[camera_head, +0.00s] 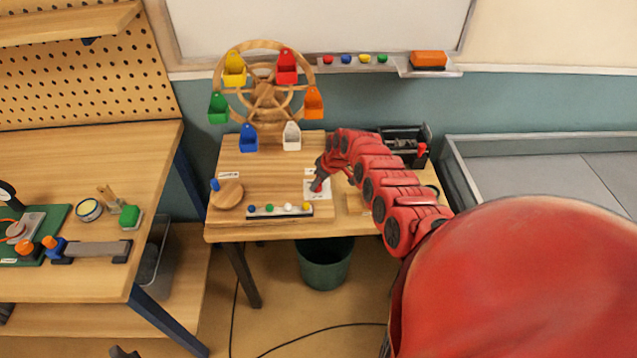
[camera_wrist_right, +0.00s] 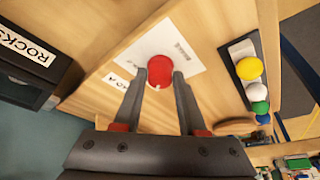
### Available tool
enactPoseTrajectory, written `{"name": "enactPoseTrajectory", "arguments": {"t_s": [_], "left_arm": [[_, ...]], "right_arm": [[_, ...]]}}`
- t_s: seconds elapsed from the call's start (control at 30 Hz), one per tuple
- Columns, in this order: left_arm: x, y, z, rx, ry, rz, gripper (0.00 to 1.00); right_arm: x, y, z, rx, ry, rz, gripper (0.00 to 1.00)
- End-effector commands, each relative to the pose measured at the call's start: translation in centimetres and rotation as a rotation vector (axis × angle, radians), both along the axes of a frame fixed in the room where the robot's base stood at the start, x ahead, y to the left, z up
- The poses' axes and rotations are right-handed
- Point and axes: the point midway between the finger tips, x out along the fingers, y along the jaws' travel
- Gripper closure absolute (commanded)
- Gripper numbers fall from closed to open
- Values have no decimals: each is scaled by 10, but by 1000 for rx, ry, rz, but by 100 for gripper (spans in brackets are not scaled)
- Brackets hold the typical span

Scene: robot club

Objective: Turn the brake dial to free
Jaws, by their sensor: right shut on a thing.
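The brake dial is a round red knob (camera_wrist_right: 160,71) on a white plate (camera_wrist_right: 185,42) in the right wrist view. A small light mark shows on its rim toward my gripper. The print on the plate is too small to read. My right gripper (camera_wrist_right: 160,76) is shut on the dial, one dark finger on each side. In the head view the gripper (camera_head: 318,184) reaches down to the white plate (camera_head: 325,190) on the wooden board and hides most of the dial. My left gripper is not in view.
A wooden wheel (camera_head: 264,92) with coloured buckets stands behind the board. A crank disc (camera_head: 227,195) is at left, and a strip of coloured balls (camera_head: 280,211) lies in front. A black box labelled ROCKS (camera_wrist_right: 30,70) is close by. A green bin (camera_head: 324,265) stands below.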

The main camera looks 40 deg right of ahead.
Motion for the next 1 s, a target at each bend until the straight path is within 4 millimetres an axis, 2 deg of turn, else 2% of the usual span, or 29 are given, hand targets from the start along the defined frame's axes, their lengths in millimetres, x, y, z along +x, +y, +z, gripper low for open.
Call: {"name": "enactPoseTrajectory", "arguments": {"t_s": [0.13,0.17,0.3,0.33,0.73,1.0], "left_arm": [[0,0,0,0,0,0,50],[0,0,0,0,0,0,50],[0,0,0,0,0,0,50],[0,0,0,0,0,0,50],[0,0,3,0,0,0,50],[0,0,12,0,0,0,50]], "right_arm": [[-1,0,-1,0,3,1,100],[-1,0,-1,0,3,1,58],[-1,0,-1,0,2,0,32],[-1,0,-1,0,2,0,29],[-2,-1,5,1,1,-1,29],[-16,-7,37,1,-1,-4,29]]}}
